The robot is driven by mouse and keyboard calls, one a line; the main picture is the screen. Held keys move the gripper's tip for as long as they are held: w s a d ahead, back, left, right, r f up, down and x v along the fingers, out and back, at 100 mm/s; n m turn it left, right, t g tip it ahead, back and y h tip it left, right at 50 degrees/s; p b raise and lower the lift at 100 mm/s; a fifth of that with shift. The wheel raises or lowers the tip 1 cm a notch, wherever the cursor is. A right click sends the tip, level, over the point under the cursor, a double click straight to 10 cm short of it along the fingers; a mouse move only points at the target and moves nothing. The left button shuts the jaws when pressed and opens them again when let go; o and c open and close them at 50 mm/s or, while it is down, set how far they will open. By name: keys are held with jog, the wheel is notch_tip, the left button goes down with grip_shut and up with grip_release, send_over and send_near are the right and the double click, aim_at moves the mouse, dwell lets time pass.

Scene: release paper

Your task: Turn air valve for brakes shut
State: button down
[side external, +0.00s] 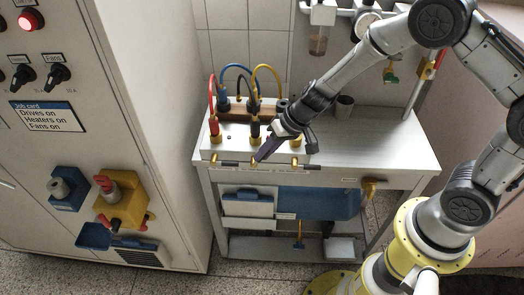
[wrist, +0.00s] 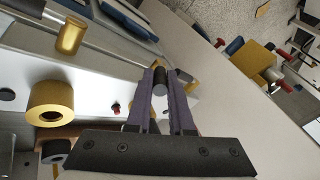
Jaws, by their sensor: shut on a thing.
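A row of brass valve fittings with dark lever handles runs along the front edge of the bench; one brass fitting (side external: 295,161) shows right of my gripper. My gripper (side external: 262,156) reaches down to this front edge, its purple fingers at the row. In the wrist view my gripper (wrist: 158,80) is shut on a short dark cylindrical handle (wrist: 159,88), which sits between the fingertips. A dark handle (side external: 230,162) lies level to the left of the fingers. The labels are too small to read, so I cannot tell which valve is for the brakes.
Red, blue, black and yellow hoses (side external: 268,72) loop above the bench top. A grey cabinet (side external: 150,120) stands close on the left, with a yellow block valve (side external: 122,203). A brass tap (side external: 370,186) hangs at the bench's right front. The right bench top is mostly clear.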

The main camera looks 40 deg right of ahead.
jog(key=shift+s+d+f+t+y, duration=0.25)
jog(key=shift+f+t+y, duration=0.1)
jog(key=shift+t+y, duration=0.35)
jog(key=shift+s+d+f+t+y, duration=0.3)
jog(key=shift+f+t+y, duration=0.1)
jog(key=shift+t+y, duration=0.3)
jog(key=shift+s+d+f+t+y, duration=0.25)
jog(key=shift+f+t+y, duration=0.1)
jog(key=shift+t+y, duration=0.35)
jog(key=c, duration=0.8)
grip_release()
jog(key=v, duration=1.3)
jog(key=shift+s+d+r, duration=0.1)
jog(key=shift+s+d, duration=0.2)
